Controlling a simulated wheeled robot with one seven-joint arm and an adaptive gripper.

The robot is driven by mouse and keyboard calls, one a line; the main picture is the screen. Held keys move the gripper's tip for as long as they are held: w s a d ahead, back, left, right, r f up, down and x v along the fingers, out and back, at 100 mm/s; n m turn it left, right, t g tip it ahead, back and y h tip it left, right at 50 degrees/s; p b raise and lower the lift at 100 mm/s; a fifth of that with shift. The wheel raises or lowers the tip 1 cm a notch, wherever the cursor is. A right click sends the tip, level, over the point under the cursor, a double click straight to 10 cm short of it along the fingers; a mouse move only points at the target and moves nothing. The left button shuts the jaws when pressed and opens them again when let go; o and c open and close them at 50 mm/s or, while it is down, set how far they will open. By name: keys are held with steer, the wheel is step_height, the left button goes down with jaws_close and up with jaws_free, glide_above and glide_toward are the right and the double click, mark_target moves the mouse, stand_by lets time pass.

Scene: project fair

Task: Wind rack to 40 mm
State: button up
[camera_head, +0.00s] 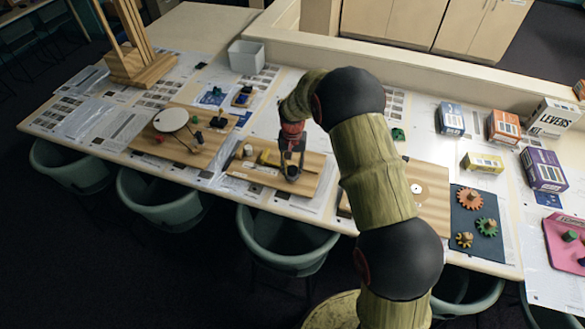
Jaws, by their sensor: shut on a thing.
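A light wooden board (310,185) lies on the long table near its front edge. A yellow bar that looks like the rack (266,158) lies along the board, left of my gripper. My gripper (291,170) points down at the right half of the board, its fingers around a small dark part. It is shut on this part, most likely the crank or knob beside the rack. The fingers hide most of it. A small white cylinder (248,150) stands at the board's left. Any millimetre scale is too small to read.
Left is a board with a white disc (170,119); behind is a grey bin (246,57). Right are a dark mat (477,225) with gears and several boxes, one a purple box (543,169). Green chairs (285,240) line the front edge. My arm hides the table's middle.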

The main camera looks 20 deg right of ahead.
mark_target(292, 168)
steer(key=m, duration=0.4)
steer(key=shift+w+m+b, duration=0.1)
steer(key=shift+m+b, duration=0.2)
steer(key=shift+m, duration=2.6)
steer(key=shift+r, duration=0.1)
steer(key=o, duration=1.2)
steer(key=shift+c, duration=0.2)
step_height(292, 168, up, 12)
